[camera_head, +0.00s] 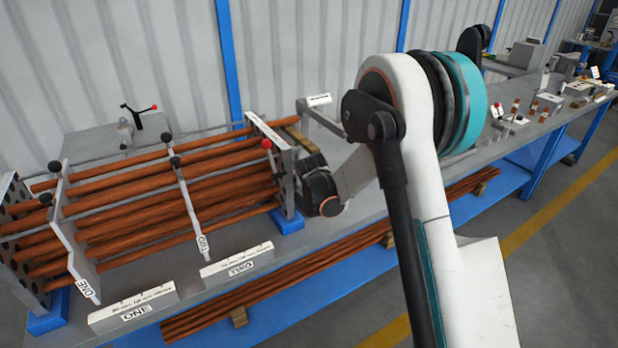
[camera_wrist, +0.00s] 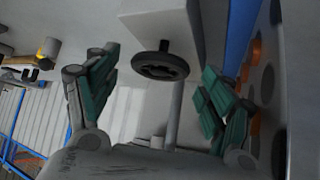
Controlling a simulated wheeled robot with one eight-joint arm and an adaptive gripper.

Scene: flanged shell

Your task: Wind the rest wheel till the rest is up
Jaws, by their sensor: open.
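The dark round handwheel (camera_wrist: 160,66) shows in the wrist view, on a short stem against a pale block (camera_wrist: 158,28). My gripper (camera_wrist: 160,78) is open, with a green-padded finger on either side of the wheel; I cannot tell whether either finger touches it. In the head view my gripper (camera_head: 314,180) is beside the right end plate (camera_head: 284,180) of the tube bundle, and the wheel cannot be made out there. A grey bracket with a white label (camera_head: 319,100) stands behind my gripper. I cannot tell how high the rest stands.
The bundle of copper-coloured tubes (camera_head: 170,190) with plates marked ONE and TWO lies left of my gripper. Labelled blocks (camera_head: 237,262) stand along the bench front. A plate with orange-rimmed holes (camera_wrist: 268,90) is close by my right finger in the wrist view.

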